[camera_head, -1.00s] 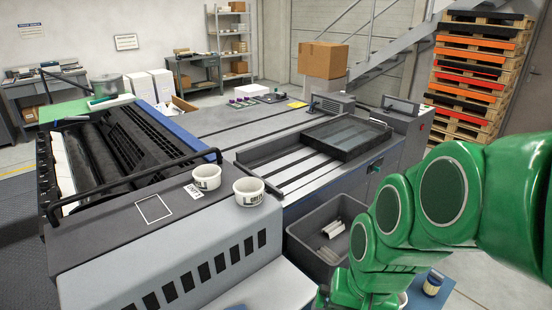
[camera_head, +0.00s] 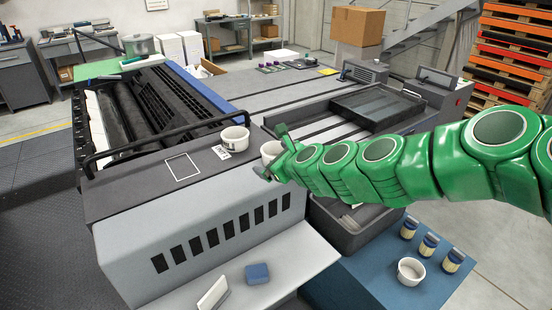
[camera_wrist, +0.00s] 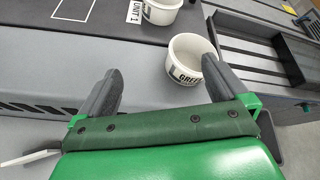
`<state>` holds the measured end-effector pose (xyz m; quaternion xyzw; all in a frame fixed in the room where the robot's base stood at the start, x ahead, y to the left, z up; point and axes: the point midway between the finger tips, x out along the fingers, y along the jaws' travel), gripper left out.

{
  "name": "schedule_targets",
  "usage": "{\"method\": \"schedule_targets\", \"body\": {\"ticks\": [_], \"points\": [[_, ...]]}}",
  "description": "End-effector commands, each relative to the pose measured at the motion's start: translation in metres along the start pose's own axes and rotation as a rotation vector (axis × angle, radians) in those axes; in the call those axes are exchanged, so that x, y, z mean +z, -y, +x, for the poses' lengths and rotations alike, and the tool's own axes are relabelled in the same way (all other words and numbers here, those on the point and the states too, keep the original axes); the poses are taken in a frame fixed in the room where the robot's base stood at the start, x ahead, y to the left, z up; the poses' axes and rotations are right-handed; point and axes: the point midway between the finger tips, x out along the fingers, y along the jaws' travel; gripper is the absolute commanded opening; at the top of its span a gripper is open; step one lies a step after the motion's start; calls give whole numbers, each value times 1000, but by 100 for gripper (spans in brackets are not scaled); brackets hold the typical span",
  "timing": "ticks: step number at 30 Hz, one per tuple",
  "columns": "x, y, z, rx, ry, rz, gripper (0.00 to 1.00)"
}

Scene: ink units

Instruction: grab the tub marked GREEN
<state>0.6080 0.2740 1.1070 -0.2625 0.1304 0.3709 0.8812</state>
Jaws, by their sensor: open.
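The tub marked GREEN is a white round open tub, its label partly cut off by a finger and reading "GREE" in the wrist view (camera_wrist: 185,76). In the head view this tub (camera_head: 268,149) is largely hidden behind my gripper (camera_head: 273,153). In the wrist view my gripper (camera_wrist: 160,68) is open and empty. The tub lies just beyond the fingertips, nearer the right finger, which overlaps its right side. I cannot tell whether they touch. A second white tub (camera_head: 235,140) stands behind and to the left, on the press cover.
A "UNIT 1" label (camera_head: 221,153) and a white outlined square (camera_head: 183,167) are on the cover. Another white tub (camera_head: 411,271) and several small jars (camera_head: 430,243) stand on a blue surface (camera_head: 365,272). A grey bin (camera_head: 340,229) sits below my arm.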

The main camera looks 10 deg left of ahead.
Motion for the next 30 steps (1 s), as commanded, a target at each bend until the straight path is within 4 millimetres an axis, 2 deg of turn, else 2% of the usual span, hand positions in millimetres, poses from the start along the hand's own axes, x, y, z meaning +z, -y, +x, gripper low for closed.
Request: {"method": "schedule_targets", "body": {"ticks": [1, 4, 10, 30], "points": [[-5, 4, 12, -34, 1, 99, 100], [-17, 18, 29, -112, 0, 281, 100], [-36, 33, 45, -212, 1, 500, 100], [-43, 44, 86, -234, 1, 534, 100]]}}
